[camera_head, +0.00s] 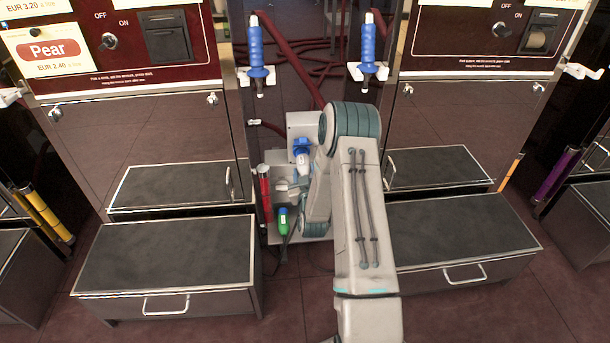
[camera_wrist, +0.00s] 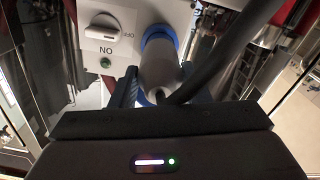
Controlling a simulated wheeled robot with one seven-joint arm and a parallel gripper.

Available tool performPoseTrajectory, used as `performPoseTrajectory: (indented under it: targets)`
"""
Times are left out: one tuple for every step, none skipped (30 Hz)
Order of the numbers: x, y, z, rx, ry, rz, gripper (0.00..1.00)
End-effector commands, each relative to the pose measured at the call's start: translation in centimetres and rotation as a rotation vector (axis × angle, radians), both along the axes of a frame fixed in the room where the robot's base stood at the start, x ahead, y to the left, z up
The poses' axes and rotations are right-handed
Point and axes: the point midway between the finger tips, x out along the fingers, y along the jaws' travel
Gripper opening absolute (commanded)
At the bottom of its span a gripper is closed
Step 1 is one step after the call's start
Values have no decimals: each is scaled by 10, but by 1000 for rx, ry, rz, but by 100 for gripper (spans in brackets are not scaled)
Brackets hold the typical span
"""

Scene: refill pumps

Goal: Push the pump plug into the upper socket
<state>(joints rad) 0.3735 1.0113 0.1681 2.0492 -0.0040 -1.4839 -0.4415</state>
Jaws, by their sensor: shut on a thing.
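The pump plug (camera_wrist: 161,68) is a pale grey cylinder in the middle of the wrist view. My gripper (camera_wrist: 160,86) is shut on it, one dark finger on each side. A blue ring (camera_wrist: 157,33) surrounds the plug's far end close to the white panel (camera_wrist: 90,12). I cannot tell how deep the plug sits. A thick black cable (camera_wrist: 232,45) runs from the plug to the upper right. In the head view a blue and white fitting (camera_head: 302,149) shows on the panel, left of my arm, which hides much of that area.
The panel carries a switch (camera_wrist: 104,28) and a green lamp (camera_wrist: 105,63). A green-ended item (camera_head: 283,220) and a red cylinder (camera_head: 265,188) stand nearby. Dark steps (camera_head: 165,258) and pump cabinets flank the narrow gap, with blue nozzles (camera_head: 256,50) above.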

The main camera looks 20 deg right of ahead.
Motion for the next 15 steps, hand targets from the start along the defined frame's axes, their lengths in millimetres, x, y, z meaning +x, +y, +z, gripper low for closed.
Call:
performPoseTrajectory:
  targets:
    - [1, 0, 0, -1, -2, 0, 6]
    - [2, 0, 0, -1, -2, 0, 6]
    - [3, -1, 0, -1, -2, 1, 6]
    - [3, -1, 0, 0, -1, 0, 6]
    - [4, -1, 0, 0, -1, 0, 6]
    - [5, -1, 0, 0, -1, 0, 6]
    - [5, -1, 0, 0, -1, 0, 6]
    - [6, -1, 0, 0, -1, 0, 6]
    - [6, -2, 0, 0, -1, 0, 6]
    - [7, -2, 0, 0, -1, 0, 6]
    - [8, -2, 0, 0, -1, 0, 6]
    - [8, -2, 0, 0, -1, 0, 6]
    - [9, -2, 0, -1, -2, 1, 6]
    - [10, -3, 0, -1, -2, 1, 6]
    - [10, -3, 0, -1, -2, 0, 6]
